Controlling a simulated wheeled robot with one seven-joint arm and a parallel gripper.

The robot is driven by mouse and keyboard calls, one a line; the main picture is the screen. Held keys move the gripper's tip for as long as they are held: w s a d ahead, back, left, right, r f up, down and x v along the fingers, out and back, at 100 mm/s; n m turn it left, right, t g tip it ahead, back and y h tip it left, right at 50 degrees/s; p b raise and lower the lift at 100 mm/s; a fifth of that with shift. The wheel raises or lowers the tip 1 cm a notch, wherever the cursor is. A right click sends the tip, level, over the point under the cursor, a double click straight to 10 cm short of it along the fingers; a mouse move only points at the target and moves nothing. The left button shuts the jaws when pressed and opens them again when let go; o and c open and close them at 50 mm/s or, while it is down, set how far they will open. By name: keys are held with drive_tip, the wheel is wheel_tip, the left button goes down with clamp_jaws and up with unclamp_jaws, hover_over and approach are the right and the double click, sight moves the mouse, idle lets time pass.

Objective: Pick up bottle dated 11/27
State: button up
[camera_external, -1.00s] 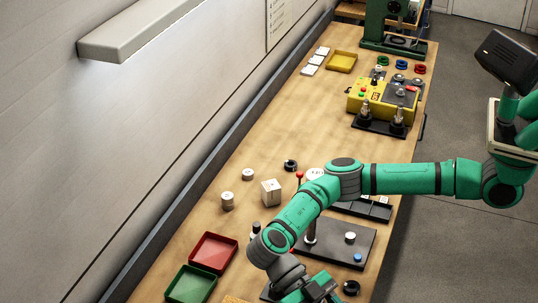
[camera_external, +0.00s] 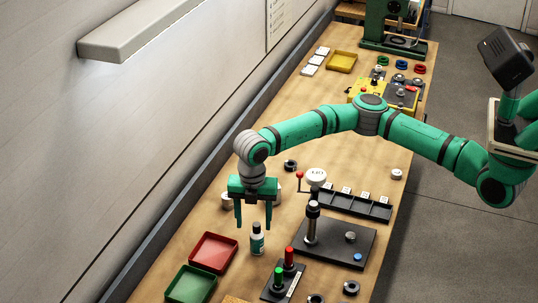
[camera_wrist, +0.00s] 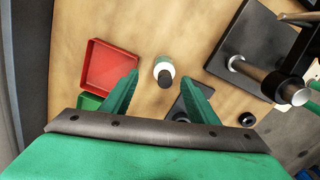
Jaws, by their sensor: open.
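A small bottle (camera_external: 257,240) with a dark cap, white upper part and green lower part stands upright on the bench, right of the red tray. No date on it can be read. My gripper (camera_external: 254,226) is open and points down, its fingers above and just behind the bottle. In the wrist view the bottle (camera_wrist: 164,72) lies ahead of and between the fingertips of my open gripper (camera_wrist: 158,80), with nothing held.
A red tray (camera_external: 232,251) and a green tray (camera_external: 191,284) lie to the left. A black plate with a post (camera_external: 333,256) and a block with green and red plungers (camera_external: 283,284) stand close on the right. A black slotted rack (camera_external: 352,205) lies behind.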

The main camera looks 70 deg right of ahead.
sight(257, 236)
wheel_tip(257, 236, down, 3)
drive_tip(key=shift+f, duration=0.1)
drive_tip(key=shift+s+d+f, duration=0.1)
drive_tip(key=shift+s+f, duration=0.1)
drive_tip(key=shift+f, duration=1.05)
drive_tip(key=shift+s+f, duration=0.2)
drive_tip(key=shift+f, duration=1.05)
drive_tip(key=c, duration=1.1)
